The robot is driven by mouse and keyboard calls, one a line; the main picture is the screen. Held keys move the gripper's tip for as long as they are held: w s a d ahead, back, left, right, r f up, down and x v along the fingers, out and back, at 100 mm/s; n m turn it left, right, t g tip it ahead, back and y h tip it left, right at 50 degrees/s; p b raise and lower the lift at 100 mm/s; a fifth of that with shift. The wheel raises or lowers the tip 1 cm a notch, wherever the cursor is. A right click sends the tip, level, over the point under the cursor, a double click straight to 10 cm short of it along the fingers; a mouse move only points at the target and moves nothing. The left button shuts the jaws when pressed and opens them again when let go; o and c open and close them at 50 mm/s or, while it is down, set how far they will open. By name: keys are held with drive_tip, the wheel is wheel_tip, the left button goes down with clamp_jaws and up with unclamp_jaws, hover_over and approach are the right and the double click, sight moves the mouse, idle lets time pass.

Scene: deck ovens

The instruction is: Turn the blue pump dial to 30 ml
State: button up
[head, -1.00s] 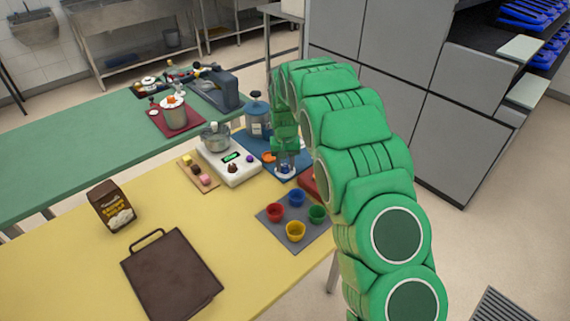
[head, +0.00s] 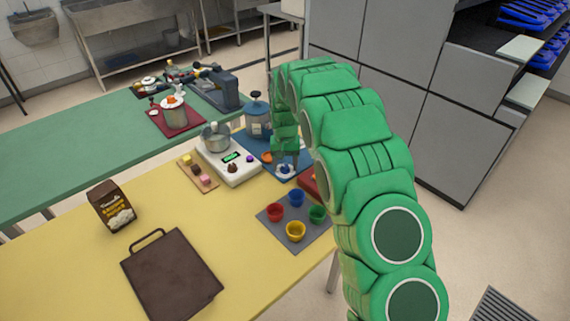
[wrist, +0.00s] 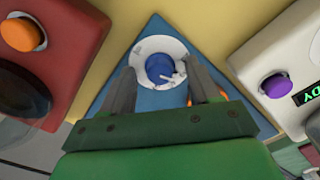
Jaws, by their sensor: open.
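The blue dial (wrist: 160,67) sits on a round white disc (wrist: 177,47) in the wrist view. The disc lies on a blue base with a pointed corner (wrist: 154,28). My gripper (wrist: 161,80) is open, with one grey finger on each side of the dial. I cannot tell whether the fingers touch it. Any scale markings on the disc are too small to read. In the head view the white disc (head: 286,169) shows below my gripper (head: 287,160) at the front of the blue base, and the dial is mostly hidden.
A white scale (head: 226,168) with a purple knob (wrist: 275,88) stands close on one side. A red box (wrist: 70,30) with an orange knob (wrist: 20,33) is close on the other. Several coloured cups stand on a grey mat (head: 272,230) nearby.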

sight(285, 166)
wheel_tip(285, 166, up, 7)
drive_tip(key=shift+r, duration=0.4)
idle(0.4)
